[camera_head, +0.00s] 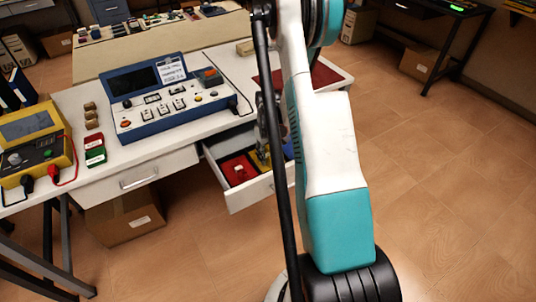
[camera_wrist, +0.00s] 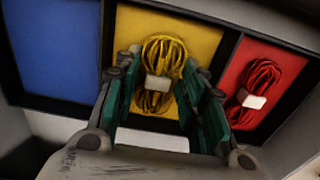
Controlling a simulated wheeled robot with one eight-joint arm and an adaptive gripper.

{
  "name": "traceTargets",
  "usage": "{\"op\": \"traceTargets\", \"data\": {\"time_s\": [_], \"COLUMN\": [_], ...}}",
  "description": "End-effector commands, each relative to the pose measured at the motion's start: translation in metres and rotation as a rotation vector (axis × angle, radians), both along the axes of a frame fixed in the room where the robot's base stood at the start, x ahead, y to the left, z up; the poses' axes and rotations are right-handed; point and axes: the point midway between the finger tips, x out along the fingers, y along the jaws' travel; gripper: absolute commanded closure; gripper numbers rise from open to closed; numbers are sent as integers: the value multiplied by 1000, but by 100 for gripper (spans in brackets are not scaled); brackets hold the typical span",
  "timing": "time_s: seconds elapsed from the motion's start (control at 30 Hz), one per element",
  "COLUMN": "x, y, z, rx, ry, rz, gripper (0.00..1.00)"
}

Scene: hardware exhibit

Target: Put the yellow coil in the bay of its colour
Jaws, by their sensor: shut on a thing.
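The yellow coil (camera_wrist: 165,52), bound with a white tag, is between the fingers of my gripper (camera_wrist: 160,68), which is shut on it. In the wrist view it lies over the yellow bay (camera_wrist: 207,25), the middle one; I cannot tell whether it touches the bay floor. In the head view my gripper (camera_head: 264,150) reaches down into the open drawer (camera_head: 262,190), and my arm hides part of it.
A red coil (camera_wrist: 262,85) with a white tag lies in the red bay (camera_wrist: 290,62). The visible part of the blue bay (camera_wrist: 50,50) is empty. Dark dividers separate the bays. A blue control console (camera_head: 165,95) stands on the bench above the drawer.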

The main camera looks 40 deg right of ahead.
Motion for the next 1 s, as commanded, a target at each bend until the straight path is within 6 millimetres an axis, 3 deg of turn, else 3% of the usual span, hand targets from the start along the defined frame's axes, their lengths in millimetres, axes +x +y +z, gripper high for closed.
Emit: {"op": "traceTargets", "data": {"time_s": [0.03,0.1,0.13,0.57,1.0], "x": [0,0,0,0,0], "y": [0,0,0,0,0], "z": [-2,-1,-1,4,90], "rx": [0,0,0,0,-1], "ry": [0,0,0,0,0], "rz": [0,0,0,0,0], "gripper": [60,44,43,43,43]}}
